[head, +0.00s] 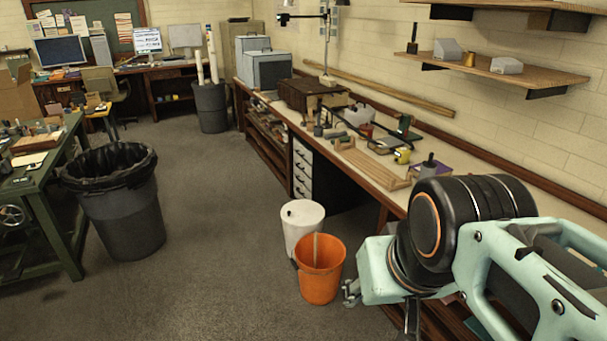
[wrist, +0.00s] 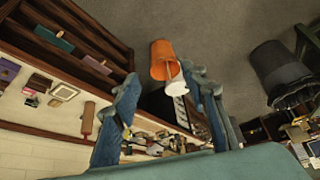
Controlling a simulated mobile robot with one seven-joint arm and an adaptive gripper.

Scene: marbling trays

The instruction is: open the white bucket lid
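The white bucket (head: 302,232) stands upright on the floor beside the workbench in the head view. Its white lid (head: 303,211) lies flat on top and appears closed, with a small dark spot near its left side. An orange bucket (head: 320,275) stands close in front and covers part of its lower side. My gripper (wrist: 160,76) is open and empty in the wrist view, its two fingers apart. In that tilted view the orange bucket (wrist: 160,60) and part of the white bucket (wrist: 174,72) show beyond the fingers. In the head view my arm mostly hides the gripper, right of the buckets.
The long workbench (head: 345,165) with tools and boxes runs along the right wall, beside the buckets. A black bin (head: 130,215) and a green table (head: 60,150) stand at the left. The grey floor (head: 225,200) between them is clear. A light stick stands in the orange bucket.

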